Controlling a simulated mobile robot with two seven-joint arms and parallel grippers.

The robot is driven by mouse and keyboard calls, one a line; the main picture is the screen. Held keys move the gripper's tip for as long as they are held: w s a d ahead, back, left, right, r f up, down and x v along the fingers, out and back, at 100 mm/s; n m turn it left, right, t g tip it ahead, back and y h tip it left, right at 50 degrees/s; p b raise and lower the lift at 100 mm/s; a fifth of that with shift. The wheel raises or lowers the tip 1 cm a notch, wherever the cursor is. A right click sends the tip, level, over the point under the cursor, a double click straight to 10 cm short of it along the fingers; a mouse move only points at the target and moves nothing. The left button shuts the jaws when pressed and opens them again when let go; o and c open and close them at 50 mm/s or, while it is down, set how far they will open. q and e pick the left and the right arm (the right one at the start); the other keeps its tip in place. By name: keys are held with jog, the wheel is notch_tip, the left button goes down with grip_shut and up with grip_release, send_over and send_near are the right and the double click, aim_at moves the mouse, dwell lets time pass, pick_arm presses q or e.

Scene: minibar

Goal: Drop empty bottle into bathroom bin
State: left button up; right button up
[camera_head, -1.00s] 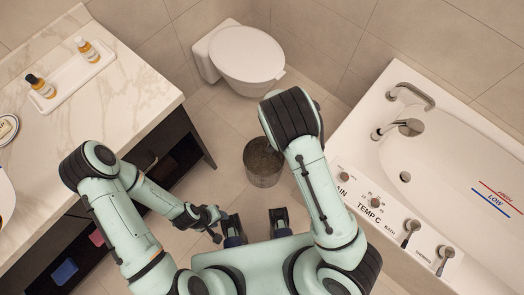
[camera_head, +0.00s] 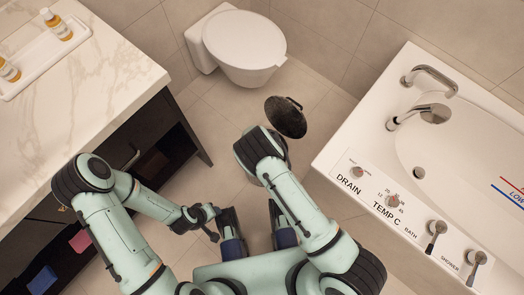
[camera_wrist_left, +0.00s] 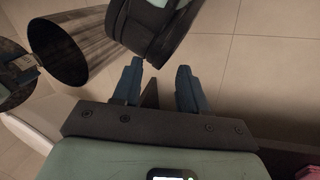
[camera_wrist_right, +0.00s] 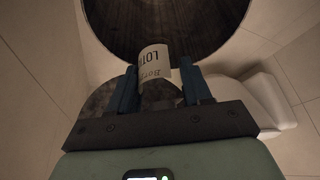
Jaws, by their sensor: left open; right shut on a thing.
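The bin's dark round lid (camera_head: 285,117) stands open beyond my right arm in the head view, where that arm hides the bin's body. The left wrist view shows the dark cylindrical bin (camera_wrist_left: 102,36) and its open lid (camera_wrist_left: 14,80). My right gripper (camera_wrist_right: 158,74) is shut on a bottle (camera_wrist_right: 155,60) with a white lotion label, seen in the right wrist view. The bottle appears against the bin's open mouth (camera_wrist_right: 205,30); its exact height over the rim cannot be told. My left gripper (camera_wrist_left: 160,68) is open and empty, apart from the bin.
A white toilet (camera_head: 243,45) stands behind the bin. A bathtub (camera_head: 395,105) with taps is on the right. A marble counter (camera_head: 110,60) on the left bears a white tray (camera_head: 35,65) with small bottles.

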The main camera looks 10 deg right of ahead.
pick_arm(q)
jog(key=shift+w+a+f+t+b, duration=0.2)
jog(key=shift+w+a+f+b, duration=0.2)
jog(key=shift+w, duration=0.25)
jog(key=shift+w+a+f+t+b, duration=0.25)
jog(key=shift+w+f, duration=0.25)
jog(key=shift+w, duration=0.15)
pick_arm(e)
jog(key=shift+f, duration=1.3)
jog(key=o, duration=1.1)
jog(key=shift+c, duration=0.2)
jog(key=shift+r, duration=0.1)
pick_arm(q)
jog(key=s+d+r+g+p, duration=0.2)
jog(key=s+d+r+p, duration=0.1)
jog(key=s, duration=0.3)
jog(key=shift+r+h+p, duration=0.3)
jog(key=shift+r+p, duration=0.2)
jog(key=shift+r, duration=0.35)
pick_arm(e)
jog(key=v, duration=1.3)
pick_arm(q)
jog(key=shift+s, duration=0.1)
pick_arm(e)
jog(key=shift+s+r, duration=0.1)
